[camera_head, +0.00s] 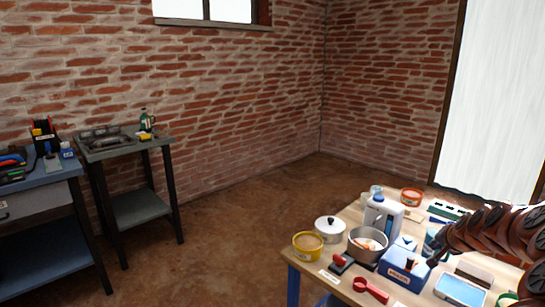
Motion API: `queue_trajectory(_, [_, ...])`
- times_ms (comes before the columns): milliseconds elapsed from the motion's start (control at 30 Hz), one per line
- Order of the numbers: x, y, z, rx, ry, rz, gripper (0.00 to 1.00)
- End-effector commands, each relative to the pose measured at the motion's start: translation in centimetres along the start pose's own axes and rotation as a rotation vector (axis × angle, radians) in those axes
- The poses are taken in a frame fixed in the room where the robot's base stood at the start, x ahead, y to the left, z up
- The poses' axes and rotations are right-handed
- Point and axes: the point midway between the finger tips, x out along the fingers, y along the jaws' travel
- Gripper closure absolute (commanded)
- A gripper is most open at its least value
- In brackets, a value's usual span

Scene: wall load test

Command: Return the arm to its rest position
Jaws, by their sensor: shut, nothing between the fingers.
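My arm comes in from the right edge, a chain of dark reddish-brown rounded links reaching left over the wooden table (340,238). Its dark end, my gripper (432,260), is low over the table's right part, just right of a blue box with a white label (404,272). The fingers are small and dark here; they look shut, with nothing seen between them. Whether they touch the things below I cannot tell. My arm hides part of the table's right side.
The table is crowded: a yellow tub (308,246), a white lidded pot (330,229), a metal pot (367,244), a white jug (384,216), a red tool (370,290) and a light-blue tray (460,290). Workbenches (140,208) stand left by the brick wall. The floor between is clear.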

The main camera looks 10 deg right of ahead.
Motion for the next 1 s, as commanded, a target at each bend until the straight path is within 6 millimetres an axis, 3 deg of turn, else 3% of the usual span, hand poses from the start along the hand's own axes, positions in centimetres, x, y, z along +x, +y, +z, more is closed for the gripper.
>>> queue_trajectory(267, [-1.4,-3.9,4.3,-0.084,-0.091,-0.022,1.0])
queue_trajectory(467, [-3.3,-7.7,9.4,-0.184,-0.192,-0.039,1.0])
queue_trajectory(567, [-5.0,-9.7,13.2,-0.26,-0.265,-0.044,1.0])
queue_trajectory(733, [-9.9,-12.2,21.8,-0.437,-0.426,-0.034,1.0])
queue_trajectory(867, [-14.1,-12.0,28.0,-0.571,-0.546,-0.003,1.0])
queue_trajectory(1000, [-18.9,-10.1,33.5,-0.705,-0.664,0.049,1.0])
